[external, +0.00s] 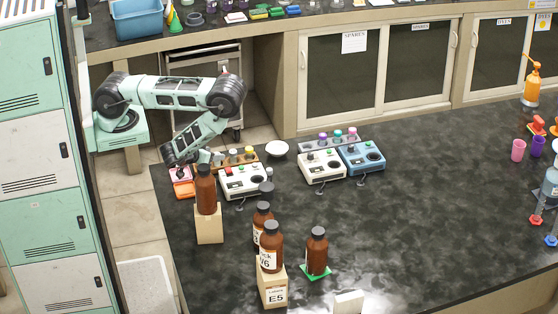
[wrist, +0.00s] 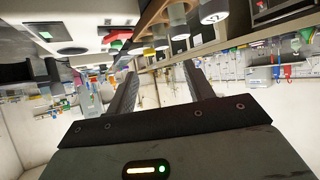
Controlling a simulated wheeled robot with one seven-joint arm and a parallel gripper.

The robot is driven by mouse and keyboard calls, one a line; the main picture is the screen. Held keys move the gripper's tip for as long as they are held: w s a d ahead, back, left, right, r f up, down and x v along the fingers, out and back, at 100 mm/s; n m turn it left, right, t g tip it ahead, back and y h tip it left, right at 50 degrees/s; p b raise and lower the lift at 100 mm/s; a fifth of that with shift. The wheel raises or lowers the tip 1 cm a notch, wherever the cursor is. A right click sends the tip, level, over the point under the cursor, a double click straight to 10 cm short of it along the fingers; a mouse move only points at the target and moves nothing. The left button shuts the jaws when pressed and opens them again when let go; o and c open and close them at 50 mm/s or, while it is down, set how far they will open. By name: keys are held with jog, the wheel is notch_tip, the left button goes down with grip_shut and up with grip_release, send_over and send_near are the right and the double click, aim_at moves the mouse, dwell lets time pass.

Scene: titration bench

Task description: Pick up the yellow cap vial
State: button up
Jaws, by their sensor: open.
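A small vial with a yellow cap (external: 234,153) stands in a tan rack (external: 255,164) behind the white instrument in the external view. A pale-capped vial (external: 219,158) is on its left and another light-capped vial (external: 249,151) on its right. My gripper (wrist: 162,84) is open, with nothing between its fingers in the wrist view. In the external view it hangs low at the left end of the rack, its fingertips hard to make out.
A white instrument (external: 243,181) stands just in front of the rack. Pink and orange boxes (external: 182,188) are at the bench's left edge. A brown bottle (external: 206,195) stands on a wooden block nearby. A white dish (external: 277,148) is right of the rack.

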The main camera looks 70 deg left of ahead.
jog(key=s+d+r+m+t, duration=0.1)
jog(key=s+m+t, duration=0.1)
jog(key=b, duration=0.9)
send_near(249, 148)
jog(key=shift+s+a+f+h, duration=0.2)
jog(key=shift+a+f+h, duration=0.1)
jog(key=shift+a+f, duration=0.15)
jog(key=shift+w+a+f+b, duration=0.15)
jog(key=shift+w+b, duration=0.15)
jog(key=shift+b, duration=0.15)
jog(key=shift+w+a+f+b, duration=0.1)
jog(key=shift+w+b, duration=0.2)
jog(key=shift+b, duration=0.15)
jog(key=shift+w+a+b, duration=0.2)
jog(key=shift+w+b, duration=0.2)
jog(key=x, duration=0.2)
jog(key=p+x, duration=0.1)
jog(key=x, duration=0.1)
jog(key=shift+w+d+r, duration=0.15)
jog(key=shift+w+r, duration=0.15)
jog(key=shift+r, duration=0.05)
jog(key=shift+w+f, duration=0.25)
jog(key=shift+w, duration=0.05)
jog(key=c, duration=1.1)
